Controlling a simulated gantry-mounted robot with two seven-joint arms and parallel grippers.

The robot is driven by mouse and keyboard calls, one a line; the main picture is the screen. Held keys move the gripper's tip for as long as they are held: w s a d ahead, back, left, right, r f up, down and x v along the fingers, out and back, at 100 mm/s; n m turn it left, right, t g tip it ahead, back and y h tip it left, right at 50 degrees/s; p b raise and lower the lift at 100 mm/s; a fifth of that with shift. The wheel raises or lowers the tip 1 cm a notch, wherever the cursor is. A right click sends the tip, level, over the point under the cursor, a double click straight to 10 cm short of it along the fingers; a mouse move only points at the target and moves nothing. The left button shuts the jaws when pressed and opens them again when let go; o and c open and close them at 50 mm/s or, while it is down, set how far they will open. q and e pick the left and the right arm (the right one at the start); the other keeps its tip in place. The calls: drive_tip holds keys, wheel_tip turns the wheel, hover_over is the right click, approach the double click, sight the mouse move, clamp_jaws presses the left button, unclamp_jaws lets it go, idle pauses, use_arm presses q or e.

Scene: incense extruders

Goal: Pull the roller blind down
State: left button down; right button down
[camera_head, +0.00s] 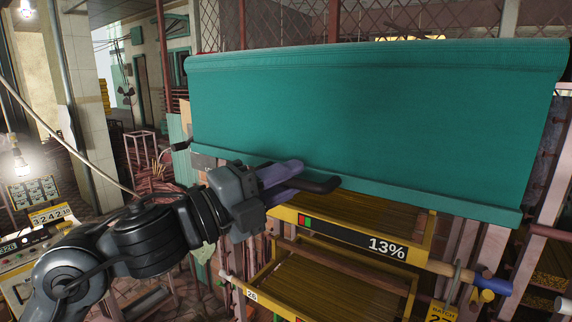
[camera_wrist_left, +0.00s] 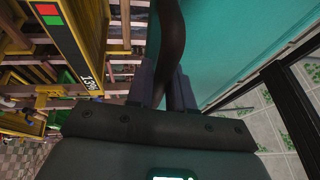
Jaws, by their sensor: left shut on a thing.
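The teal roller blind (camera_head: 370,120) hangs from its roll at the top of the rack and covers the upper part of it. Its bottom bar (camera_head: 430,203) runs just above the upper yellow tray, sloping down to the right in the head view. A dark handle (camera_head: 322,184) sticks out at the bar. My left gripper (camera_head: 290,180) is shut on this handle. In the left wrist view the dark handle (camera_wrist_left: 170,45) runs between the fingers, with the teal cloth (camera_wrist_left: 225,45) beside it. My right gripper is not in view.
Below the blind is a yellow-framed tray (camera_head: 350,212) with a "13%" display (camera_head: 385,248), and a lower tray (camera_head: 330,290) under it. A blue-ended rod (camera_head: 490,284) sticks out at right. A control panel (camera_head: 20,255) stands at lower left.

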use_arm(q)
wheel_tip(320, 180, down, 15)
drive_tip(key=b, duration=0.8)
drive_tip(key=shift+r, duration=0.2)
drive_tip(key=c, duration=1.1)
unclamp_jaws()
drive_tip(key=b+v, duration=0.2)
drive_tip(key=v, duration=0.8)
drive_tip(key=shift+s+a+b, duration=0.3)
